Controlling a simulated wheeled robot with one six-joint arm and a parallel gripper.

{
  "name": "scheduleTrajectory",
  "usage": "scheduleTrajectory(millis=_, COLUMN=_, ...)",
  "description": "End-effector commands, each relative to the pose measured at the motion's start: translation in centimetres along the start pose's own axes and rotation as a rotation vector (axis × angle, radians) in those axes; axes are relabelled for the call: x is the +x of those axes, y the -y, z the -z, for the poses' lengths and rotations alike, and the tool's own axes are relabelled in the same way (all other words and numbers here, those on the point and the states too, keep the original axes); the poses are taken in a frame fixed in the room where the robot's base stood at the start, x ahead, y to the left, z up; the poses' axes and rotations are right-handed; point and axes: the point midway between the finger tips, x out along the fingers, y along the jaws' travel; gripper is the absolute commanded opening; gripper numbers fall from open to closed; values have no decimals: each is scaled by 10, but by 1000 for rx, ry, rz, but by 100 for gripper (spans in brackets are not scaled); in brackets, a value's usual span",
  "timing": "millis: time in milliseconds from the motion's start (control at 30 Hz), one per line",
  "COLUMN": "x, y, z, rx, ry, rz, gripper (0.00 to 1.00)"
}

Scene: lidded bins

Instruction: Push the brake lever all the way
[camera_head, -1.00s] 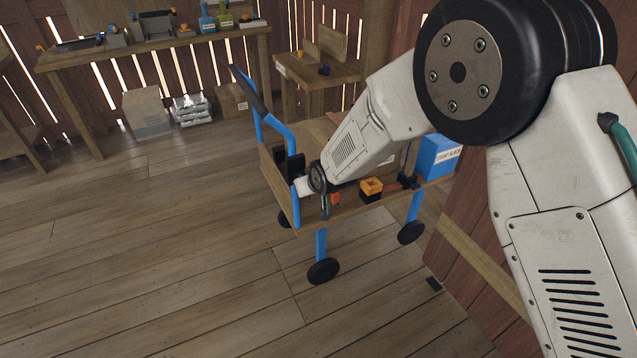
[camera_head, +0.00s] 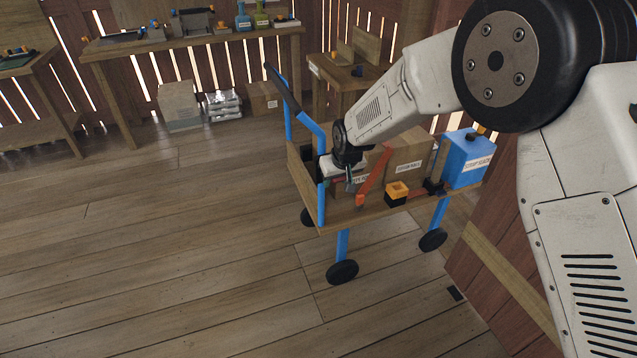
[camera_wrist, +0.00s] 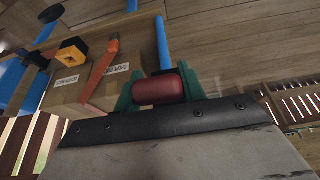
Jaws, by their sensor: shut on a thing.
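My gripper (camera_head: 350,182) is at the handle end of a wooden cart (camera_head: 350,222) with a blue frame. In the wrist view, its two green fingers (camera_wrist: 158,92) are shut on a dark red cylinder (camera_wrist: 158,88), which lies crosswise between them. I cannot tell whether this cylinder belongs to the brake lever. An orange bar (camera_head: 373,178) stands tilted on the cart just right of my gripper. It also shows in the wrist view (camera_wrist: 100,70), in front of cardboard boxes and apart from the fingers. No part is clearly marked as the brake lever.
The cart carries labelled cardboard boxes (camera_head: 408,155), a blue canister (camera_head: 466,160) and a yellow-and-black block (camera_head: 397,194). A workbench (camera_head: 190,43) and small table (camera_head: 345,72) stand behind. A wooden wall (camera_head: 520,220) is close on the right. Floor left of the cart is clear.

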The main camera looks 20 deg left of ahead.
Motion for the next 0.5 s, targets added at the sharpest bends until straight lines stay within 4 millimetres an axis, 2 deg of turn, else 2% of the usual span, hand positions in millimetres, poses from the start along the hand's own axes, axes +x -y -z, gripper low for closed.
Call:
scheduleTrajectory(millis=133, x=-4, y=-11, z=2, rx=11, ry=11, rz=-5, gripper=17)
scheduleTrajectory(millis=500, x=-5, y=-13, z=1, rx=13, ry=14, rz=-6, gripper=17)
